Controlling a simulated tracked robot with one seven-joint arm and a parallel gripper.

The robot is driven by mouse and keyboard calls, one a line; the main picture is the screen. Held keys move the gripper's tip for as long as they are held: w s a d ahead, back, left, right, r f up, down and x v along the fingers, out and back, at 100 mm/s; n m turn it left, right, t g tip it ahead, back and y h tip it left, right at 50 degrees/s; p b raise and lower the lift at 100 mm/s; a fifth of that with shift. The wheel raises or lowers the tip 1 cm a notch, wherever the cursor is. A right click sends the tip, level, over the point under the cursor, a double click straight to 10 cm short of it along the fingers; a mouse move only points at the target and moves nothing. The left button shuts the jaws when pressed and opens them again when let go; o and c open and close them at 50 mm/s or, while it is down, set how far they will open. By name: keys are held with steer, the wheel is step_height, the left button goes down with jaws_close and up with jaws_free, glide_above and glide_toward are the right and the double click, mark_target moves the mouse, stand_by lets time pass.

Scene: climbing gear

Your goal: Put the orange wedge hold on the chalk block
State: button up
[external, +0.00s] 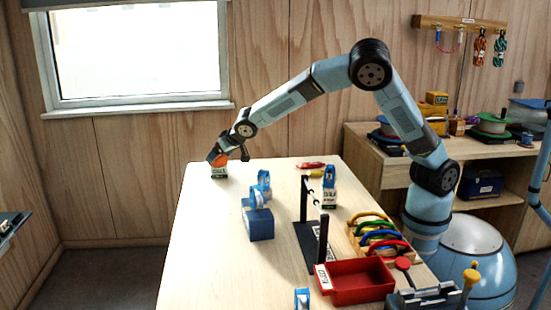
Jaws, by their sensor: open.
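The orange wedge hold (221,159) is at the far left corner of the table, directly above a small white and green block (219,172), which looks like the chalk block. The hold appears to rest on the block's top, but the contact is too small to make out. My gripper (229,155) is open at the hold, with its dark fingers around or just beside it. The fingers hide part of the hold.
A similar white and green block (329,198) with a blue piece on top stands farther right. A blue box (258,225), a black rack (310,245), a red tray (355,283) and colored carabiners (380,238) occupy the middle and right. The table's left front is clear.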

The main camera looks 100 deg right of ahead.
steer(key=v, duration=0.9)
steer(key=s+a+r+n+y, duration=0.2)
steer(key=s+a, duration=0.4)
steer(key=s, duration=0.9)
steer(key=s+a+r+n+y, duration=0.2)
steer(key=s+a+r+n, duration=0.2)
steer(key=s, duration=1.2)
steer(key=s+a+r+n+y, duration=0.2)
steer(key=s+a, duration=0.7)
steer(key=s, duration=0.6)
steer(key=shift+s+a+r+n+g, duration=0.2)
steer(key=shift+s+r+n+g, duration=0.25)
steer(key=shift+r, duration=0.35)
